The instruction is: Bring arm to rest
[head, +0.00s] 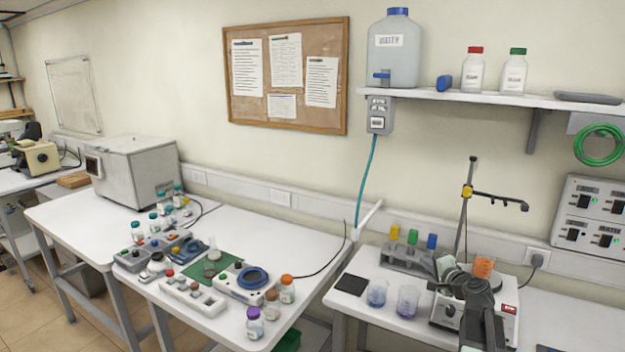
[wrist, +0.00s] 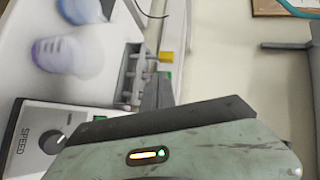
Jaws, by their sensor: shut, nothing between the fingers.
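My gripper (head: 447,268) is shut and empty. It is raised over the left part of the stirrer unit (head: 447,310) on the right-hand bench, and my dark arm covers much of that unit. In the wrist view my gripper's pale green body and dark finger (wrist: 158,92) fill the lower part, with nothing held. An orange beaker (head: 483,266) shows just right of my gripper, partly hidden by the arm. The stirrer's SPEED knob (wrist: 53,143) shows at the lower left of the wrist view.
Two beakers with bluish and purple contents (head: 377,292) (head: 407,301) stand left of the stirrer. Behind them is a grey rack (head: 407,258) with coloured caps. A stand (head: 465,215) with a side arm rises behind my gripper. The wall shelf (head: 480,97) is above.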

